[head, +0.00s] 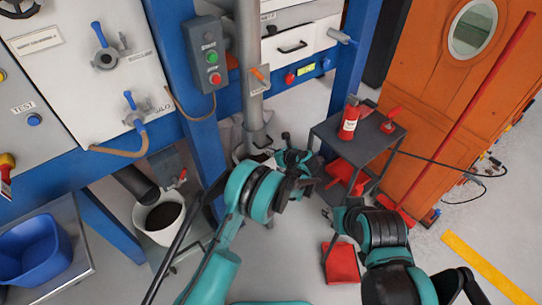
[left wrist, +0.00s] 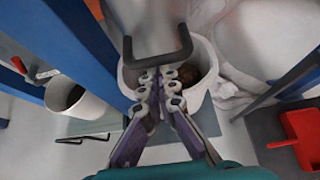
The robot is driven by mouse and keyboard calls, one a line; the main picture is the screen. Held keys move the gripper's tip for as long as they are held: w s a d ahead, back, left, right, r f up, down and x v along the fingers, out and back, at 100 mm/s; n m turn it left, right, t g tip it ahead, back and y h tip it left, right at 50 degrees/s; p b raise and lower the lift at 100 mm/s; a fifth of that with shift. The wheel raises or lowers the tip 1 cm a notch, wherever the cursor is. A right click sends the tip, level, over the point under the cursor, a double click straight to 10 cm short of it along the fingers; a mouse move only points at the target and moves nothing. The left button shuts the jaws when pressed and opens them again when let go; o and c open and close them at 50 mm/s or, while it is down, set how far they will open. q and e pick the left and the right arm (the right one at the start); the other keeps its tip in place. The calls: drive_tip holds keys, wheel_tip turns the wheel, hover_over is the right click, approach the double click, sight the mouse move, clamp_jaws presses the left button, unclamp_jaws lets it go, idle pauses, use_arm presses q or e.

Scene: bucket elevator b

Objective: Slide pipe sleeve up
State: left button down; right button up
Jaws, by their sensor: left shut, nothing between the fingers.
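The grey vertical pipe (head: 249,60) comes down at the top centre in the head view. Its lower sleeve (head: 254,112) ends over a white bucket (left wrist: 202,58) with dark material inside. In the left wrist view the sleeve (left wrist: 154,22) carries a black U-shaped handle (left wrist: 158,58). My left gripper (head: 286,146) is beside the sleeve's lower end; its fingertips (left wrist: 157,78) are together and empty, at the handle's underside in the picture. I cannot tell whether they touch it. My right gripper (head: 333,211) is by the grey cart; its fingers are too small to read.
Blue posts (head: 201,140) flank the pipe. A second white bucket (head: 160,219) stands at left under a dark spout. A red dustpan (head: 341,263) lies on the floor.

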use_arm(q)
wheel_tip(320, 180, up, 13)
drive_tip(key=p, duration=0.5)
drive_tip(key=shift+f+p, duration=0.15)
drive_tip(key=shift+p, duration=0.15)
drive_tip(key=shift+f, duration=0.1)
wheel_tip(320, 180, down, 5)
drive_tip(key=b, duration=0.4)
drive_tip(key=p+v, duration=0.4)
drive_tip(key=v, duration=0.7)
drive_tip(key=shift+r, duration=0.3)
